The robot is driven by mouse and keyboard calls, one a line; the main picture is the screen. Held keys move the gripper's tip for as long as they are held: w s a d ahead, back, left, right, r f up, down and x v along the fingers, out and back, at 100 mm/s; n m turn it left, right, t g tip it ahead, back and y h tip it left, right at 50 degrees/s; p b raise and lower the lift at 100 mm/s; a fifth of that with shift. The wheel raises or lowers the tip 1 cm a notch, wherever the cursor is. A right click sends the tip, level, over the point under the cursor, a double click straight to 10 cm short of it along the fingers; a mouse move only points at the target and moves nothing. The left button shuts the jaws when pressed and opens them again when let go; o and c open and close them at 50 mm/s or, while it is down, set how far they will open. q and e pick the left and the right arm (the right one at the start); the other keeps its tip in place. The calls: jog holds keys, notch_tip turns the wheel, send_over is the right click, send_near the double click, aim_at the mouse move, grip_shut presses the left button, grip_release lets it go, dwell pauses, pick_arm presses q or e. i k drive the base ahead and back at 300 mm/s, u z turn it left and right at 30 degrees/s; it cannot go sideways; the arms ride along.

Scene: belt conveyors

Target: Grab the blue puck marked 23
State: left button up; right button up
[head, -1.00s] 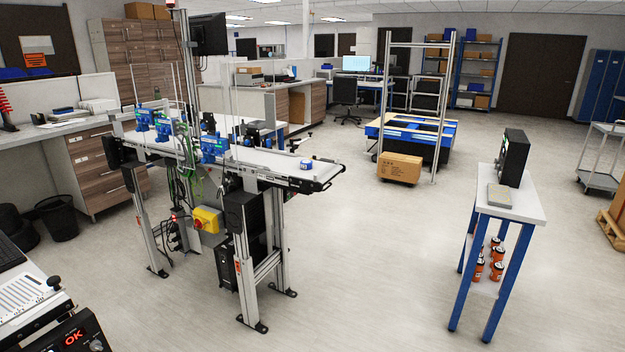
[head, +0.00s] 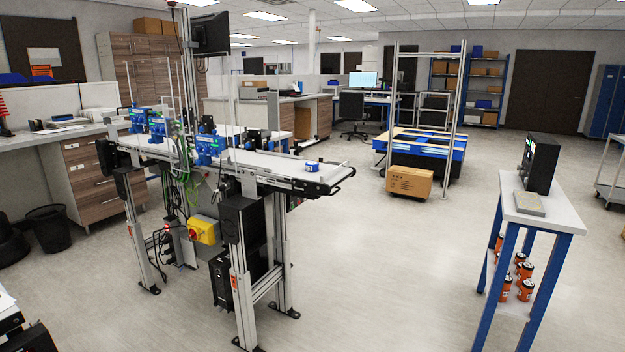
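A small blue puck with a pale top (head: 312,166) sits on the white belt of the conveyor (head: 275,164), close to its right end. Any number on the puck is too small to read from here. The conveyor stands on metal legs left of centre, some way ahead of me. Several blue devices (head: 210,148) are mounted along the belt left of the puck. Neither of my grippers shows in the head view.
A cardboard box (head: 409,182) lies on the floor further back. The floor (head: 390,270) between conveyor and table is clear.

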aim_at(310, 166)
jog(key=u, duration=0.65)
jog(key=i, duration=2.8)
jog(key=z, duration=1.55)
